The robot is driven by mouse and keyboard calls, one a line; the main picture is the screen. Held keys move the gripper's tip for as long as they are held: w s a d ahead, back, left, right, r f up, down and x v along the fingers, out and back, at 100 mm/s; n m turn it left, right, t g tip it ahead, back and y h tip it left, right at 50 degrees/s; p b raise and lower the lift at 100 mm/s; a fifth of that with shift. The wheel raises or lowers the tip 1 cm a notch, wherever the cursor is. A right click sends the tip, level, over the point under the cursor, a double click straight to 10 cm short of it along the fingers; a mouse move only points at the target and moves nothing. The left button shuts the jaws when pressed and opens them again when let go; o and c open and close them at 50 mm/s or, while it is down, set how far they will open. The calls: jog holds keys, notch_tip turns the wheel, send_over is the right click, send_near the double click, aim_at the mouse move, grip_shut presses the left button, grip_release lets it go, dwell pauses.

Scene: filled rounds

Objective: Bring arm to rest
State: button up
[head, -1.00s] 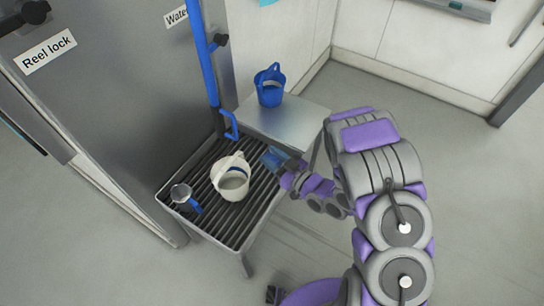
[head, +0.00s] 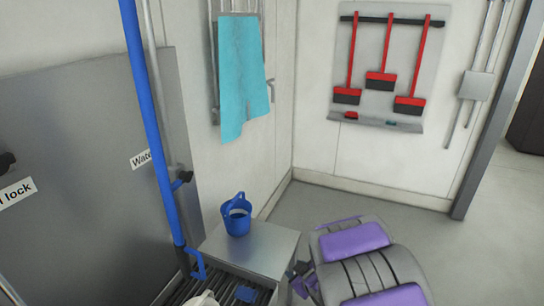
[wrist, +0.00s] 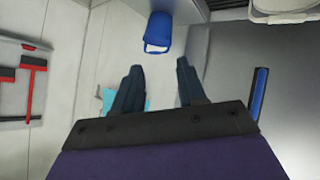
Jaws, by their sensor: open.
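My gripper (wrist: 158,84) shows in the wrist view with its two dark fingers spread apart and nothing between them. A blue bucket (head: 238,220) stands upright on the small steel table, apart from my gripper. It also shows beyond the fingertips in the wrist view (wrist: 158,32). Only the top of a white bucket (head: 203,300) shows at the bottom edge of the head view, on the slatted rack. It also shows at the top right of the wrist view (wrist: 283,10).
The steel table (head: 262,248) adjoins the slatted rack beside a vertical blue pipe (head: 150,120). A turquoise towel (head: 240,75) hangs on the wall. Red brushes (head: 380,80) hang on a wall board. Bare floor (head: 350,203) lies behind my arm.

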jog(key=s+d+r+m+g+h, duration=0.4)
jog(key=s+d+r+m+h, duration=0.3)
jog(key=s+d, duration=0.5)
jog(key=s+a+r+g+y, duration=0.1)
jog(key=s+r+g, duration=0.1)
jog(key=s, duration=0.7)
jog(key=s+a+r+m+g+y, duration=0.1)
jog(key=s+a+r+g, duration=0.1)
jog(key=s, duration=0.7)
jog(key=s+a+r+m+g+b, duration=0.1)
jog(key=s+a+r+g, duration=0.1)
jog(key=s, duration=0.8)
jog(key=shift+a+r+g+y, duration=0.2)
jog(key=shift+r+g+y, duration=0.2)
jog(key=shift+r+g, duration=0.55)
